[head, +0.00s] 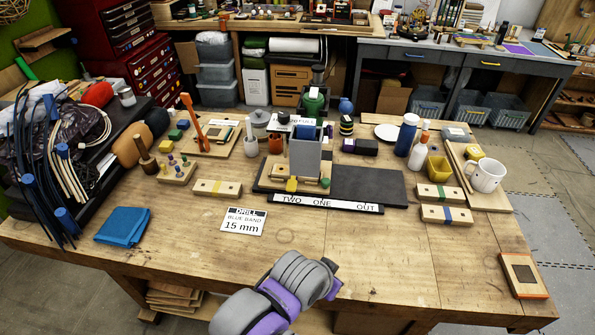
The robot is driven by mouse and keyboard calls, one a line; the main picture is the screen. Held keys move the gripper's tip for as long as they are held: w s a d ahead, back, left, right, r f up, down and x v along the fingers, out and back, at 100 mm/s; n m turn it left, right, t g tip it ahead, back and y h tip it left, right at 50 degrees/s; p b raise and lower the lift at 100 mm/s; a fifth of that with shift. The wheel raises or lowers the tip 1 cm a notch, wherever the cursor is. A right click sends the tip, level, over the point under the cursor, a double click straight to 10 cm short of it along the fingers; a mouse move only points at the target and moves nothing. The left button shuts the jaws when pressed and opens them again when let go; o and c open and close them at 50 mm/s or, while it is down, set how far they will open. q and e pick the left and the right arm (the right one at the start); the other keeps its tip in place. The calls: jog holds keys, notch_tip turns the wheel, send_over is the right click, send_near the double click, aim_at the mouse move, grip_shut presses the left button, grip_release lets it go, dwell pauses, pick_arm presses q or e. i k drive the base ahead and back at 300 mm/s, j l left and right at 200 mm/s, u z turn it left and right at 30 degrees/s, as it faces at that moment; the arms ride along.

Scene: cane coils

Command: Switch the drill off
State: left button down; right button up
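A grey upright box-like unit (305,158) stands near the middle of the bench; I take it to be part of the drill, but cannot be sure. It stands on a dark base (368,184). A strip marked TWO, ONE, OUT (325,204) runs along the base's front. A small yellow piece (291,185) and a green piece (325,182) sit low in front of the grey unit. I cannot tell which part is the switch or its setting. One of my arms shows at the bottom centre, but neither gripper can be made out.
A card reading DRILL, BLUE BAND, 15 mm (244,222) lies front left of the base. Banded wooden blocks (217,188) (446,215) lie on both sides. A blue cloth (122,225) lies left and a white mug (487,176) stands right. The front bench top is mostly clear.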

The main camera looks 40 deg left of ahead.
aim_at(314, 91)
jog(key=u, duration=1.3)
